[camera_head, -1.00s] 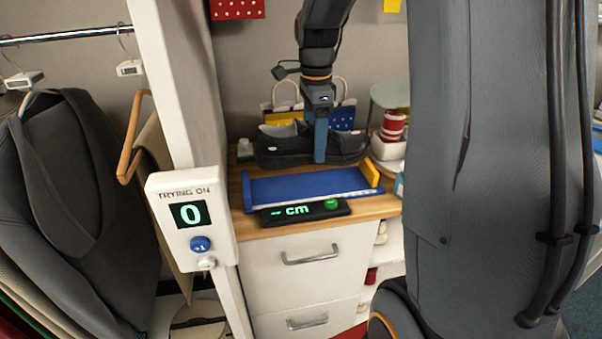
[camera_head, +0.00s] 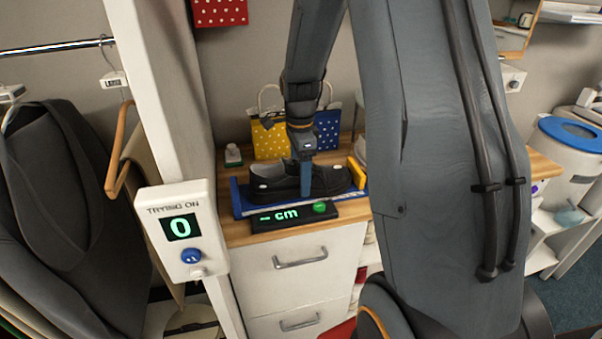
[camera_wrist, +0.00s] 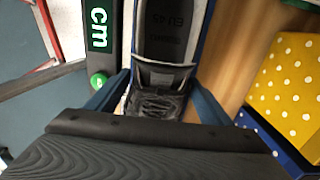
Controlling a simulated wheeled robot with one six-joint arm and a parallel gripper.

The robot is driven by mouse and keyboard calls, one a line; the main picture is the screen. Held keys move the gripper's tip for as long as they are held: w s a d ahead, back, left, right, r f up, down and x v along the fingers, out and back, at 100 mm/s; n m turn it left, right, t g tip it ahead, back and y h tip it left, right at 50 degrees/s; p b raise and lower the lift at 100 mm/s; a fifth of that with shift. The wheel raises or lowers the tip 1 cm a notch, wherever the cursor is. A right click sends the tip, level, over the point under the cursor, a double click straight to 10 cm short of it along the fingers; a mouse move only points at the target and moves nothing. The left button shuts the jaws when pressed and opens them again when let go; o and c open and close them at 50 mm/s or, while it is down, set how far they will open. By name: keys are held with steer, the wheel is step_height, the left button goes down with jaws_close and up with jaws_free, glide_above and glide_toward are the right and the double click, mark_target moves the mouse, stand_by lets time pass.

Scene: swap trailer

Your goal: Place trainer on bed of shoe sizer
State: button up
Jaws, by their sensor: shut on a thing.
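My gripper (camera_head: 306,178) is shut on the black trainer (camera_head: 275,183), its fingers on either side of the shoe. The trainer is at the blue bed of the shoe sizer (camera_head: 243,205), between the raised blue end at left and the yellow end piece (camera_head: 357,172) at right. I cannot tell whether its sole touches the bed. The sizer's display (camera_head: 292,216) reads "- cm" beside a green button. In the wrist view the trainer (camera_wrist: 160,88) runs lengthwise between the fingers, laces nearest, with "EU 45" inside. The display (camera_wrist: 97,28) lies left of it.
A yellow dotted bag (camera_head: 270,138) and a blue dotted bag (camera_head: 327,130) stand behind the sizer on the wooden counter (camera_head: 235,228). A white post with a "TRYING ON" counter box (camera_head: 183,230) showing 0 stands at left, beside hanging clothes.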

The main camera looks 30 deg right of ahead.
steer(key=o, duration=1.3)
step_height(320, 180, up, 12)
steer(key=shift+r+b, duration=0.1)
steer(key=shift+b, duration=1.15)
